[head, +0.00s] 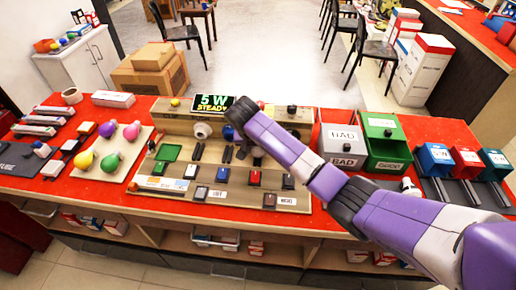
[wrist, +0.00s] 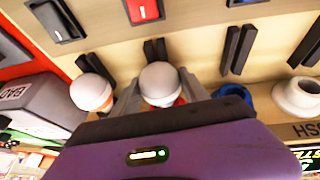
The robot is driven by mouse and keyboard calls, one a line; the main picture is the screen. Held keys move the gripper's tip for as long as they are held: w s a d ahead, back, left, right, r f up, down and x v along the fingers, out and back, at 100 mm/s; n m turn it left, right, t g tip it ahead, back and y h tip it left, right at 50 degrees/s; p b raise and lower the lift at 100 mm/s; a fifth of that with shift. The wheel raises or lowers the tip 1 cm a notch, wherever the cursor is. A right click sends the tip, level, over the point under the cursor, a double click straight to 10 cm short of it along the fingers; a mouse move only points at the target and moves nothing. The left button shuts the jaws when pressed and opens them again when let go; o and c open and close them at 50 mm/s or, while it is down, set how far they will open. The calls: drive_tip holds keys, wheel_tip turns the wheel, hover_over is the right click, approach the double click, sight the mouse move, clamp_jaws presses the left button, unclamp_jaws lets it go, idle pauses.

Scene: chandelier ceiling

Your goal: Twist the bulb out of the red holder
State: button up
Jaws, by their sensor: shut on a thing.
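In the wrist view a bulb with a round white top (wrist: 160,78) sits between the two fingers of my gripper (wrist: 160,92), which is shut on it. A bit of red (wrist: 181,101) shows beneath the bulb, likely the red holder; most of it is hidden by the bulb and fingers. In the head view my gripper (head: 243,148) is over the middle of the wooden test board (head: 180,122), and my arm hides the bulb and the red holder there.
Close by are a second white-topped bulb (wrist: 92,92), a blue holder (wrist: 232,92) and a white holder (wrist: 298,96). A display (head: 213,103) reads "5 W STEADY". A grey BAD bin (head: 343,143) and a green GOOD bin (head: 385,135) stand to the right. Coloured bulbs lie left.

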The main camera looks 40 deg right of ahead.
sight(261, 160)
drive_tip(key=shift+g+h, duration=0.3)
drive_tip(key=shift+g, duration=0.1)
drive_tip(key=shift+a+h, duration=0.1)
drive_tip(key=shift+h, duration=0.2)
drive_tip(key=shift+g, duration=0.4)
drive_tip(key=shift+f+n+g+h, duration=0.1)
drive_tip(key=shift+n+g+h, duration=0.4)
drive_tip(key=shift+g+h, duration=0.15)
drive_tip(key=shift+s+a+p, duration=0.55)
drive_tip(key=shift+a+p, duration=0.15)
drive_tip(key=shift+p, duration=0.1)
drive_tip(key=shift+s+a+p, duration=0.5)
drive_tip(key=shift+a+p, duration=0.2)
drive_tip(key=shift+p, duration=0.1)
